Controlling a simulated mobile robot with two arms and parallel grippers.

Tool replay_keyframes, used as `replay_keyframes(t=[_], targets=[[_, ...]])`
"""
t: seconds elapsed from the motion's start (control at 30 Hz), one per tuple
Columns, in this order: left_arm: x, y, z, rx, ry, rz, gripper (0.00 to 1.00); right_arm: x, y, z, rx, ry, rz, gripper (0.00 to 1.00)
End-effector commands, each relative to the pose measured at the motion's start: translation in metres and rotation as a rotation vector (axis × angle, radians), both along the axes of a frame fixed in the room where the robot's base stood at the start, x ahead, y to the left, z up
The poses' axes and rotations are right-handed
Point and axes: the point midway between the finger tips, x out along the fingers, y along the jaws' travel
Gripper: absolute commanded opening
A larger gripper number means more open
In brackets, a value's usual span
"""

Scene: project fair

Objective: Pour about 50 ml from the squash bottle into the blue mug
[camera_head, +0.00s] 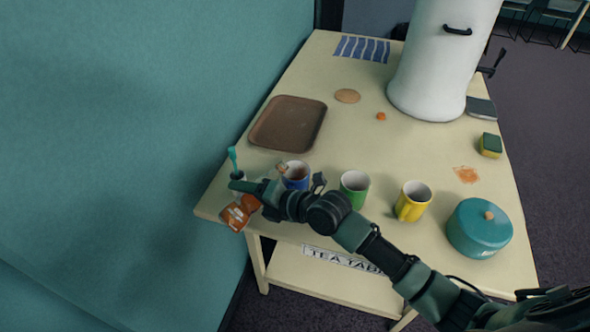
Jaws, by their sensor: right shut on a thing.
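The squash bottle (239,213) is orange with a pale label patch and lies tilted at the table's front left corner. My right gripper (257,191) is shut on it and hides its middle. A small brownish tip (282,167) shows beyond the gripper at the blue mug's left rim; it seems to be the bottle's neck. The blue mug (297,182) stands upright just right of the gripper, partly covered by my wrist. Its inside looks reddish brown; I cannot tell the liquid level or see a stream. My left gripper is not in view.
A green mug (354,187), a yellow mug (412,203) and a teal pot (479,230) stand along the front of the table. A dark holder with a teal stick (233,160) is close left of the gripper. A brown tray (288,124) and a white urn (440,70) stand behind.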

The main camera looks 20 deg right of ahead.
Motion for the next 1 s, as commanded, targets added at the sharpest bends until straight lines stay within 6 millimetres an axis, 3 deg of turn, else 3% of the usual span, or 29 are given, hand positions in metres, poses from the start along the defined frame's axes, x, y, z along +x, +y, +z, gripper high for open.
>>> replay_keyframes(t=[1.0], targets=[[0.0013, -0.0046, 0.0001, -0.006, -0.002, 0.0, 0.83, 0.0001, 0.0002, 0.0007, 0.001, -0.001, 0.0, 0.09]])
